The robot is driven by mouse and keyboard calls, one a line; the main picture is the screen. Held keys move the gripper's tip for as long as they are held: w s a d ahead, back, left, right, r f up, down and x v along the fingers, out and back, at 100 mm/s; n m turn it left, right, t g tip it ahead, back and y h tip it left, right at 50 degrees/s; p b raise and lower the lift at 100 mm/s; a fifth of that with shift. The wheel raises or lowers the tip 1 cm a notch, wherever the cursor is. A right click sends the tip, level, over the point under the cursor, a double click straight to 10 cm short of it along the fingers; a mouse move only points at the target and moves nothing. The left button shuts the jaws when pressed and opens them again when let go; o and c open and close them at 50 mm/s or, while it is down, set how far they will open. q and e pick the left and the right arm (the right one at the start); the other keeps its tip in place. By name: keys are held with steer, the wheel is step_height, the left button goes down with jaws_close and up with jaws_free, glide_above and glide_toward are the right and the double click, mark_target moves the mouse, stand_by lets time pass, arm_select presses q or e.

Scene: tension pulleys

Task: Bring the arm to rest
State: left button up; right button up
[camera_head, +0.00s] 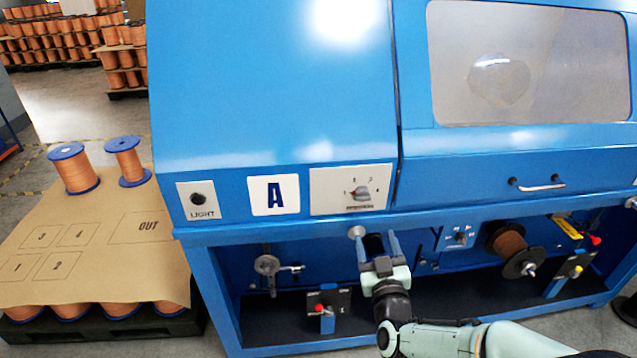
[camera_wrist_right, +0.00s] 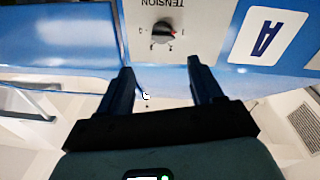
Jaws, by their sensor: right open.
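My right arm (camera_head: 430,338) comes in from the lower right in the head view. Its gripper (camera_head: 377,240) is in front of the lower bay of the blue machine (camera_head: 270,100), below the tension panel (camera_head: 326,200). In the right wrist view the two dark fingers (camera_wrist_right: 160,70) are spread apart, with nothing held between them. The tension dial (camera_wrist_right: 163,32) appears beyond the fingertips, with the "A" label (camera_wrist_right: 268,35) to its right. My left gripper is in neither view.
In the bay, a tension pulley (camera_head: 266,265) is left of my gripper and a copper spool (camera_head: 510,243) is right. A red-knobbed lever (camera_head: 320,308) stands low. A cardboard-topped pallet (camera_head: 95,245) with two spools stands left.

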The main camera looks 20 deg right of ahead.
steer(key=s+a+f+g+y+p, duration=0.2)
steer(key=s+a+f+g+p, duration=0.1)
steer(key=f, duration=0.5)
steer(key=s+a+f+g+y+p, duration=0.2)
steer(key=s+a+f+g+p, duration=0.1)
steer(key=f, duration=0.5)
steer(key=s+a+f+g+y+p, duration=0.2)
steer(key=s+a+f+g+p, duration=0.1)
steer(key=f, duration=0.6)
arm_select(q)
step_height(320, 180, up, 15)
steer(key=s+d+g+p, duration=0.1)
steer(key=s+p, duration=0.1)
steer(key=p, duration=0.4)
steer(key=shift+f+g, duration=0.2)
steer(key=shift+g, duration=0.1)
arm_select(e)
steer(key=s+a+f+m+g+y, duration=0.1)
steer(key=s+a+f+g, duration=0.1)
steer(key=s, duration=0.5)
steer(key=s+a+f+m+g+y, duration=0.1)
steer(key=s+a+f+g, duration=0.2)
steer(key=s, duration=0.5)
steer(key=s+a+f+m+g+y, duration=0.1)
steer(key=s+a+g, duration=0.3)
steer(key=s, duration=0.4)
steer(key=shift+s+a+f+g, duration=0.3)
steer(key=shift+f+g, duration=0.3)
steer(key=shift+f, duration=0.15)
